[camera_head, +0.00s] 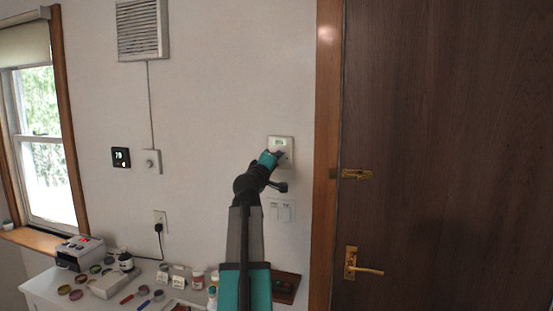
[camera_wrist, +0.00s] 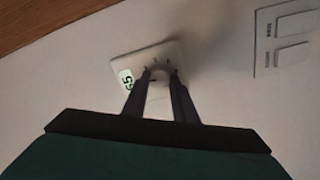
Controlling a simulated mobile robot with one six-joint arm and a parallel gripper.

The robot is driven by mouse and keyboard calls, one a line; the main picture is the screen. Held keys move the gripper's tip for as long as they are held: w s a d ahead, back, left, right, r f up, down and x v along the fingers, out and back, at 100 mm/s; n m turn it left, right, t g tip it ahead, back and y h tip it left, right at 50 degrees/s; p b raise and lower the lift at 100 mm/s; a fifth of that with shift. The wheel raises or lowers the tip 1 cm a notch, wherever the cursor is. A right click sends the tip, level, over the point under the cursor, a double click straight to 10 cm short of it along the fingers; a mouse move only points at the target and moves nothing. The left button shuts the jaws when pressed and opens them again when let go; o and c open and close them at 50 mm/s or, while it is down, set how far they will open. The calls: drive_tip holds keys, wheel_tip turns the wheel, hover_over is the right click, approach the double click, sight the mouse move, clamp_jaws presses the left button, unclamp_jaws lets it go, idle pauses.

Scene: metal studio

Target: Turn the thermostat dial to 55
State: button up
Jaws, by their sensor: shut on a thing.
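The thermostat (camera_head: 286,142) is a white box on the wall left of the door, with a small greenish display near its top. My gripper (camera_head: 276,157) is at the thermostat's lower part. In the wrist view my gripper's two dark fingers (camera_wrist: 160,80) are closed around the pale round dial (camera_wrist: 160,72), with small tick marks around it. The fingers hide the dial's sides.
Light switches (camera_head: 282,210) are on the wall below the thermostat. The wooden door (camera_head: 440,120) with brass handle is at right. Another dial unit (camera_head: 152,162) and a black display (camera_head: 121,157) are on the wall at left. A white table (camera_head: 48,286) holding several small items stands below.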

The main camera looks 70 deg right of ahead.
drive_tip(key=shift+a+f+n, duration=0.1)
drive_tip(key=shift+f+n, duration=0.05)
drive_tip(key=shift+n, duration=0.45)
drive_tip(key=o, duration=0.7)
drive_tip(key=shift+c, duration=0.2)
drive_tip(key=o, duration=0.4)
drive_tip(key=shift+w+a, duration=0.1)
drive_tip(key=shift+w, duration=0.05)
drive_tip(key=shift+s+a+f+b, duration=0.15)
drive_tip(key=shift+a+b, duration=0.4)
drive_tip(key=shift+a, duration=1.7)
drive_tip(key=shift+s+a+f+b, duration=0.15)
drive_tip(key=shift+a+b, duration=0.35)
drive_tip(key=shift+a, duration=1.8)
drive_tip(key=shift+s+a+f+b, duration=0.15)
drive_tip(key=shift+a+b, duration=0.4)
drive_tip(key=shift+a, duration=1.7)
